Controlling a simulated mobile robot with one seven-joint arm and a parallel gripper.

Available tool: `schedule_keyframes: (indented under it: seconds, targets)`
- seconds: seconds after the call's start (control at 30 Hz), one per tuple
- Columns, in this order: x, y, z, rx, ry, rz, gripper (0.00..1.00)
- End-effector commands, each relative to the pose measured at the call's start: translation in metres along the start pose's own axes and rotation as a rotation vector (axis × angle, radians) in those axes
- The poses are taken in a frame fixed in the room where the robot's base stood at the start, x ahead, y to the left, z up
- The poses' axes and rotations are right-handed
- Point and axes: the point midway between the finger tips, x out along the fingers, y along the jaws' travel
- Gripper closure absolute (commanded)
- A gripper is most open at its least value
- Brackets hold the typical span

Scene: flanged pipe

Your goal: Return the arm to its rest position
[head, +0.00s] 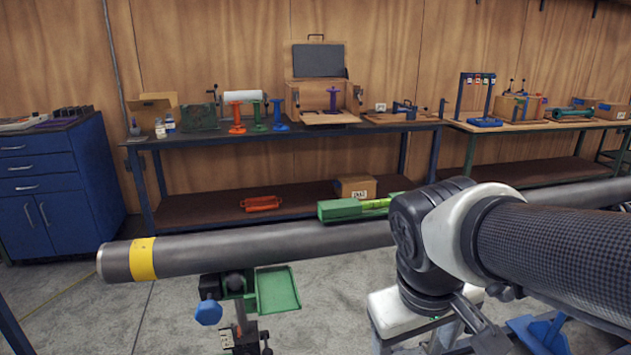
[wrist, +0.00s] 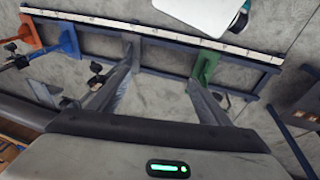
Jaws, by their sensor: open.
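My arm reaches in from the right in the head view, with its dark joint and pale housing in front of the pipe. My gripper (wrist: 162,70) shows in the wrist view with its two grey fingers spread apart. In the head view I cannot make out the fingertips clearly. The long grey pipe (head: 250,250), with a yellow band (head: 142,259) near its left end, runs across the front. A green level (head: 350,208) lies on top of it, close left of my arm's dark joint.
A green tray (head: 277,290) and a blue knob (head: 208,311) sit below the pipe. A workbench (head: 290,132) with tools stands behind, a blue cabinet (head: 45,190) at left. A dark rail frame (wrist: 160,35) with coloured brackets lies beyond my fingers. Floor left of the pipe is open.

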Motion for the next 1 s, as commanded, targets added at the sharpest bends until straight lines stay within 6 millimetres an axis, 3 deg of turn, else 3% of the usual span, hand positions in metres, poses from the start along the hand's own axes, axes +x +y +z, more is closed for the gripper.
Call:
schedule_keyframes:
  seconds: [0.37, 0.4, 0.67, 0.9, 1.0]
  targets:
    - [-0.053, 0.003, 0.011, 0.301, 0.287, -0.099, 0.28]
    - [-0.071, 0.006, 0.006, 0.292, 0.276, -0.1, 0.28]
    - [-0.127, 0.017, -0.005, 0.287, 0.271, -0.1, 0.28]
    - [-0.196, 0.03, -0.019, 0.286, 0.27, -0.099, 0.28]
    - [-0.215, 0.034, -0.023, 0.286, 0.27, -0.099, 0.28]
